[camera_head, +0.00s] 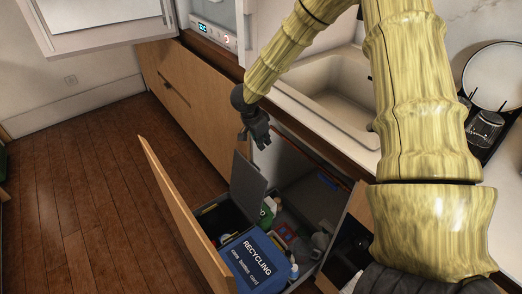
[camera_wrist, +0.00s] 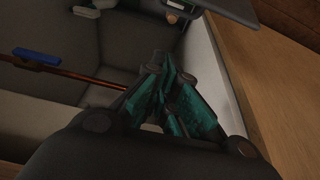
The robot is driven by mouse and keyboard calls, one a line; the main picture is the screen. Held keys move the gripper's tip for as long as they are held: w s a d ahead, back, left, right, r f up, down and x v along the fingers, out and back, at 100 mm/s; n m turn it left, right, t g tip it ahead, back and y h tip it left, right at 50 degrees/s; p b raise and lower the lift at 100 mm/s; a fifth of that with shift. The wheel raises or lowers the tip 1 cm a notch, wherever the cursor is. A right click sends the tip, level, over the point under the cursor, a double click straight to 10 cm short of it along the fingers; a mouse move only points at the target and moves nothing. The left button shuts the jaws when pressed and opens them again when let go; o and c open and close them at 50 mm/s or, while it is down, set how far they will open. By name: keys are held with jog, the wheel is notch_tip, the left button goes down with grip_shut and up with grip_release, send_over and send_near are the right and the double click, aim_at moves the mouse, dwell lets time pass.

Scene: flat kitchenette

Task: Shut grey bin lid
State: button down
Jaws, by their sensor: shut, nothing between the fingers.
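The grey bin lid (camera_head: 248,187) stands raised, nearly upright, at the back of the grey bin (camera_head: 222,213) inside the open drawer. The bin's opening is uncovered and some contents show in it. My gripper (camera_head: 262,140) is above the lid's upper edge, apart from it, with its fingers pointing down. In the wrist view my gripper (camera_wrist: 168,62) is shut and empty. A dark panel that looks like the lid (camera_wrist: 232,10) shows at the top of that view, beyond the fingertips.
A blue recycling bin (camera_head: 254,262) with its lid down sits beside the grey bin. The wooden drawer front (camera_head: 182,220) stands on the left. Bottles and other items lie behind the bins. The counter with its sink (camera_head: 335,92) is above right. The floor at left is clear.

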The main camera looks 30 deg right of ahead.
notch_tip(320, 180, down, 9)
jog(key=shift+s, duration=0.4)
dwell(0.4)
jog(key=shift+a+r, duration=0.1)
jog(key=shift+a, duration=0.05)
jog(key=shift+a, duration=0.1)
jog(key=shift+a+r+h, duration=0.25)
jog(key=shift+a+h, duration=0.05)
jog(key=shift+a, duration=0.15)
jog(key=shift+a, duration=0.15)
